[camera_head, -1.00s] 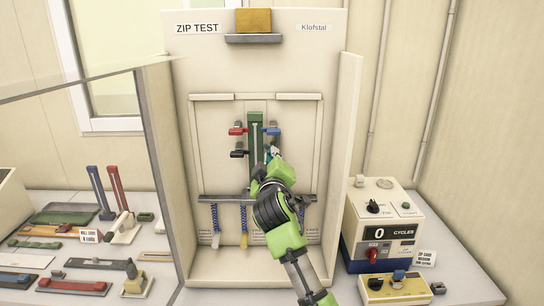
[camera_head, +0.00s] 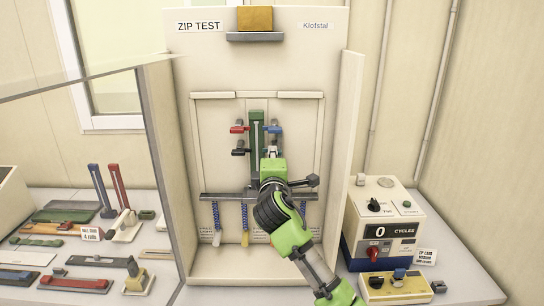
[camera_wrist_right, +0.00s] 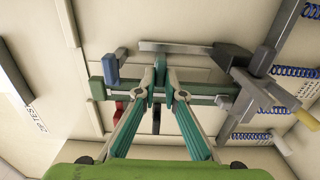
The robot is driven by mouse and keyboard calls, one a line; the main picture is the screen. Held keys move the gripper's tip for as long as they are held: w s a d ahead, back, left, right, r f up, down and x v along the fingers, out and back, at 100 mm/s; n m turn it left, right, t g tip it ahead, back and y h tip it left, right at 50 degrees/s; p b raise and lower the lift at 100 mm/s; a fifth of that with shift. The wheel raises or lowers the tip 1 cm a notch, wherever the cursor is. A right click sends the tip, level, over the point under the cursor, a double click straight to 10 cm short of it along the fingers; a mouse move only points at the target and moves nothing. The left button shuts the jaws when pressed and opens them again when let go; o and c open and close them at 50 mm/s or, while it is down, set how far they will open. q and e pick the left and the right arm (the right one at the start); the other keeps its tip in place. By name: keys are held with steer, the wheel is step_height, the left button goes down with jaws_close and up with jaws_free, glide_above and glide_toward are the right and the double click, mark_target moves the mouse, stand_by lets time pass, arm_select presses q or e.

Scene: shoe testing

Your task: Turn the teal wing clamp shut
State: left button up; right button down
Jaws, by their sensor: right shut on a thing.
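The green zip strip (camera_head: 257,128) stands upright on the test board, with a red wing clamp (camera_head: 237,129) and a black one (camera_head: 238,152) on its left and a blue one (camera_head: 274,131) on its upper right. My right gripper (camera_head: 272,153) is at the lower right of the strip, below the blue clamp. In the right wrist view its fingers (camera_wrist_right: 160,78) are closed together on the teal wing clamp (camera_wrist_right: 160,66), which they mostly hide. The clamp's exact angle cannot be told. My left gripper is not in view.
A grey crossbar (camera_head: 225,196) with hanging blue coils lies below the strip. The rig's side panel (camera_head: 347,150) rises to the right. A cycles counter box (camera_head: 387,215) stands right of the rig. Samples lie on the left table behind a clear panel.

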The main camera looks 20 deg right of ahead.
steer(key=shift+d+r, duration=0.25)
steer(key=shift+r, duration=0.3)
steer(key=c, duration=2.2)
jaws_free()
steer(key=shift+o, duration=0.3)
steer(key=shift+w+d+f, duration=0.2)
steer(key=shift+w+f, duration=0.15)
steer(key=shift+f, duration=0.15)
steer(key=v, duration=1.2)
